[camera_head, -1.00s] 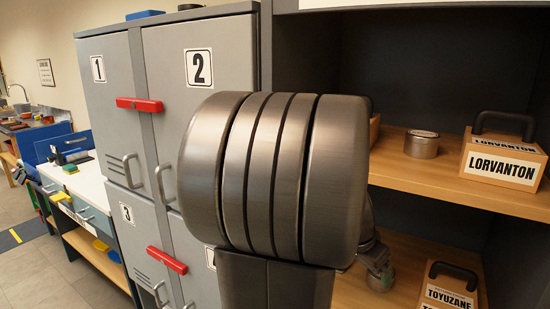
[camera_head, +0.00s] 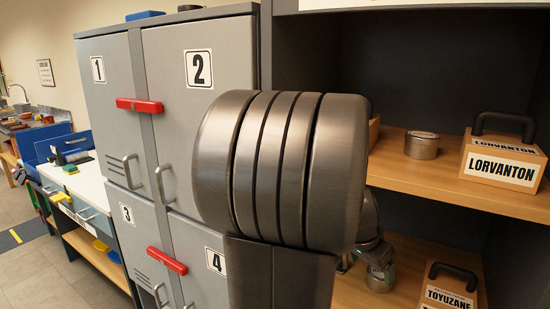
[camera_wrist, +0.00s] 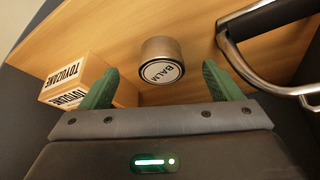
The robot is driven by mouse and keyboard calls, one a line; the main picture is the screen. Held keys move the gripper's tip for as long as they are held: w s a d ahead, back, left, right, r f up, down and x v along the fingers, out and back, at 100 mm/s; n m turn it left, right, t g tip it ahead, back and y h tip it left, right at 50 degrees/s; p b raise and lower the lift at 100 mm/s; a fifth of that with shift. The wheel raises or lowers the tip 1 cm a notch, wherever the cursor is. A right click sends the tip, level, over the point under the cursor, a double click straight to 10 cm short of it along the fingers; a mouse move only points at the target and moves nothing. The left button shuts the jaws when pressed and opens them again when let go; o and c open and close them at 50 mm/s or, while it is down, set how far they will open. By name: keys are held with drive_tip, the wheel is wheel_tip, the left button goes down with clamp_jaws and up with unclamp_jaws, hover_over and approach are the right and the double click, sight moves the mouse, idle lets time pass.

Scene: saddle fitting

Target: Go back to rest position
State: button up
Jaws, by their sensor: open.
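My gripper (camera_wrist: 160,76) shows in the wrist view with its two green fingers apart and nothing held between them. A round metal tin labelled BALM (camera_wrist: 158,60) stands on the wooden shelf (camera_wrist: 120,35) just beyond the fingertips, between them in the picture. Whether a finger touches it I cannot tell. In the head view my large arm joint covers the middle of the picture, and my wrist end is partly hidden low at right, at the lower shelf. The tin there (camera_head: 379,281) is partly covered.
A wooden TOYUZANE box (camera_head: 449,288) stands right of the tin. The upper shelf (camera_head: 430,180) holds another tin (camera_head: 421,146) and a LORVANTON box (camera_head: 501,163). A dark bar with metal ends (camera_wrist: 270,35) is at right.

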sight(380, 274)
drive_tip(key=w+d, duration=0.1)
drive_tip(key=w+d+f, duration=0.1)
drive_tip(key=d, duration=0.1)
drive_tip(key=shift+w+d, duration=0.15)
drive_tip(key=shift+d, duration=0.05)
drive_tip(key=x, duration=0.1)
drive_tip(key=b+x, duration=0.1)
drive_tip(key=x, duration=0.3)
drive_tip(key=shift+a+f, duration=0.2)
drive_tip(key=shift+f, duration=0.15)
wheel_tip(380, 274, up, 5)
drive_tip(key=shift+r+p, duration=0.1)
drive_tip(key=shift+p, duration=0.6)
drive_tip(key=s+a+b, duration=0.2)
drive_tip(key=s+a, duration=0.8)
drive_tip(key=a, duration=0.4)
drive_tip(key=shift+b, duration=0.3)
drive_tip(key=shift+s, duration=0.1)
